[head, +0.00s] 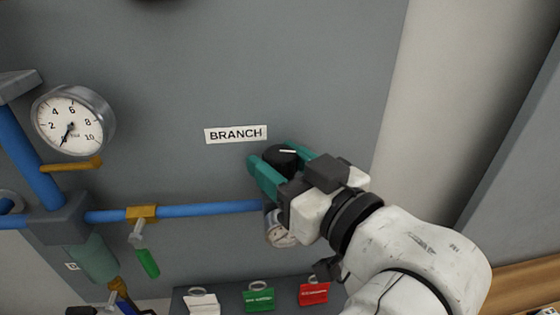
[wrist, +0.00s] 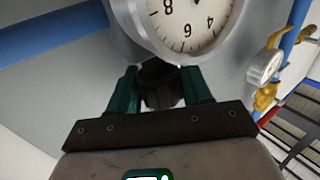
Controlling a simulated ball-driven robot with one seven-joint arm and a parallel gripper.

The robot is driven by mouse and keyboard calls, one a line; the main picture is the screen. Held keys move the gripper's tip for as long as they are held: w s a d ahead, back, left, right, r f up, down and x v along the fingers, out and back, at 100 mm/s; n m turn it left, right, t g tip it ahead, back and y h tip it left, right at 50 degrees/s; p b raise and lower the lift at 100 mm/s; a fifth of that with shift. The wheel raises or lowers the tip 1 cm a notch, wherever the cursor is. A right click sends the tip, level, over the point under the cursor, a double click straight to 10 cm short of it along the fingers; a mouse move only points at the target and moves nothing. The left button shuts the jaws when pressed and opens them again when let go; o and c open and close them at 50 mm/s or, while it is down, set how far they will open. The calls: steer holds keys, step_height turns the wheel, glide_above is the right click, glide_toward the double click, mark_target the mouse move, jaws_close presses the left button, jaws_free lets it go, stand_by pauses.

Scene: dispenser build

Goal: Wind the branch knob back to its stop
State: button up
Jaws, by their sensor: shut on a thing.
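The branch knob (head: 280,158) is a dark round knob with a white pointer line, on the grey panel just below the BRANCH label (head: 236,134). The white line points roughly right in the head view. My gripper (head: 271,156) has its green fingers on either side of the knob and is shut on it. The wrist view shows the dark knob (wrist: 160,86) between the two green fingers (wrist: 160,92). Part of the knob is hidden by the fingers. A small branch gauge (head: 279,236) below is partly covered by my gripper; a large gauge face (wrist: 190,18) fills the top of the wrist view.
A larger gauge (head: 69,125) is at the left, its needle pointing low left. A blue pipe (head: 190,212) with a green-handled valve (head: 147,262) runs below the knob. White (head: 203,304), green (head: 259,297) and red (head: 313,293) tags are at the bottom. The panel above is clear.

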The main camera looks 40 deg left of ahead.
steer(key=shift+c, duration=0.7)
steer(key=shift+w+f+n+g+b, duration=0.2)
steer(key=shift+n+g+b, duration=0.3)
steer(key=shift+g+b, duration=0.35)
steer(key=shift+s+n+g+b, duration=0.1)
steer(key=shift+n+g+b, duration=0.55)
steer(key=shift+g, duration=0.3)
steer(key=shift+r+n+g+b, duration=0.15)
steer(key=shift+n+g+b, duration=0.2)
steer(key=shift+g, duration=0.25)
steer(key=o, duration=0.9)
steer(key=shift+o, duration=0.2)
steer(key=shift+s+r+p, duration=0.1)
steer(key=shift+r+p, duration=0.05)
steer(key=shift+p, duration=0.15)
